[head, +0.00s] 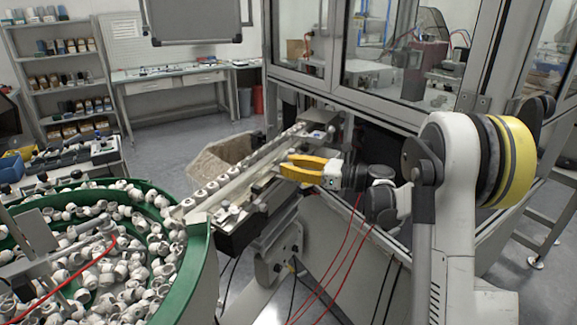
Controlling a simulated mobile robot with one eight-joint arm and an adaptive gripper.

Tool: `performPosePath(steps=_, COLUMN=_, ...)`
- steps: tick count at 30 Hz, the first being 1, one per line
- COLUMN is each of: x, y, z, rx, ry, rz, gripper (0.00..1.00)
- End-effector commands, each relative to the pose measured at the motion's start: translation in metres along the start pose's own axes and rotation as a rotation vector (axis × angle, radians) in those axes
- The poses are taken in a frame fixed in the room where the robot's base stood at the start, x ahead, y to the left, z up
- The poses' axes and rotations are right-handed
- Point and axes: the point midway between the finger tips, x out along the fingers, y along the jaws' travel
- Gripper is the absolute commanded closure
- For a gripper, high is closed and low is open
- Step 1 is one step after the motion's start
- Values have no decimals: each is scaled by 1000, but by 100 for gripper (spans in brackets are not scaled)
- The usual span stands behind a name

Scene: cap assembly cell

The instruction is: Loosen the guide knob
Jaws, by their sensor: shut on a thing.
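My gripper (284,165), with yellow fingers, reaches in from the right to the side of the linear feed track (240,178). Its fingertips are at the track's near side and are shut on a small part there, which I take to be the guide knob. The knob is hidden between the fingers, so its shape and how far it is turned cannot be seen. White caps (212,187) stand in a row along the track's guide rail.
A green-rimmed bowl feeder (198,245) full of white caps stands at the lower left. A glazed machine enclosure (385,110) rises behind my arm. Red cables (340,262) hang below the track. A beige bin (215,160) stands behind it. Shelves (62,75) stand far left.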

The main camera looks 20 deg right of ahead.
Motion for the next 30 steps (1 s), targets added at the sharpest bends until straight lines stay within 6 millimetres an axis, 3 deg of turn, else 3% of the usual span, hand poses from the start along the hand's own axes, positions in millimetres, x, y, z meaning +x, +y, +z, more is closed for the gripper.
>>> performPosePath(steps=19, x=-1, y=0, z=0, rx=0, ry=0, rz=49, gripper=100)
performPosePath(steps=20, x=-1, y=0, z=0, rx=0, ry=0, rz=49, gripper=64)
performPosePath(steps=21, x=-1, y=0, z=0, rx=0, ry=0, rz=49, gripper=52)
performPosePath(steps=30, x=-1, y=0, z=0, rx=0, ry=0, rz=49, gripper=49)
